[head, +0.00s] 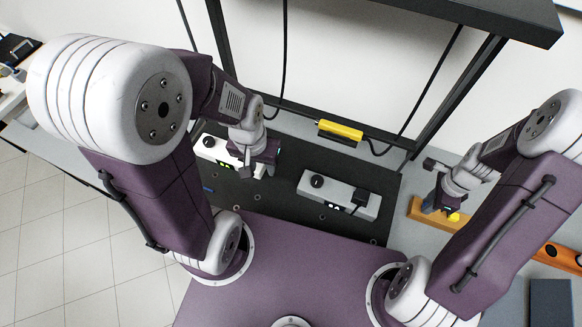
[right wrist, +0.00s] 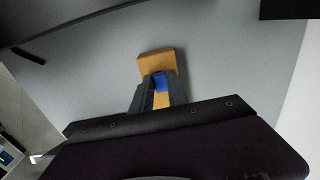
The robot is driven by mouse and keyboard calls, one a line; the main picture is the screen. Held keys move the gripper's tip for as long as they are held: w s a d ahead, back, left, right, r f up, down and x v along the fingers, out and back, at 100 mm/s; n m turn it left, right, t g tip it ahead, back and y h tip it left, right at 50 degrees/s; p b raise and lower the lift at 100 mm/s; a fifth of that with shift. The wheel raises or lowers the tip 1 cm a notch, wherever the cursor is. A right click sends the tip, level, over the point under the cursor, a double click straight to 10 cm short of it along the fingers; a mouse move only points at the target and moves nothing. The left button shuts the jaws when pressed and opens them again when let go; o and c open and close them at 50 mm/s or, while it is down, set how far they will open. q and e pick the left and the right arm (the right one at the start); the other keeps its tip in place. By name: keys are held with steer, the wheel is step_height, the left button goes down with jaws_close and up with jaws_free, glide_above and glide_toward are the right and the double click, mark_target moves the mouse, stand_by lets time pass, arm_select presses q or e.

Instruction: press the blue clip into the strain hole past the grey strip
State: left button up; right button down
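A small blue piece, which looks like the blue clip (right wrist: 160,82), shows between the fingertips of my right gripper (right wrist: 160,88) in the right wrist view. It fills the narrow gap between the fingers, over an orange block (right wrist: 155,64); whether they grip it is unclear. In the head view my right gripper (head: 442,203) is low at this orange block (head: 415,209). My left gripper (head: 260,163) is over the black board (head: 285,190), beside a white box with a green display (head: 215,148); its finger gap is unclear. I cannot make out the strain hole or the grey strip.
A grey box with a black knob (head: 340,196) stands on the board. A yellow device (head: 340,130) is at the back edge, with black cables and a dark frame above. A small blue item (head: 208,189) lies at the board's left. An orange bar (head: 560,256) is at the right.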

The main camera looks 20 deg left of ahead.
arm_select(q)
steer(key=shift+s, duration=0.1)
arm_select(e)
steer(key=shift+r, duration=0.1)
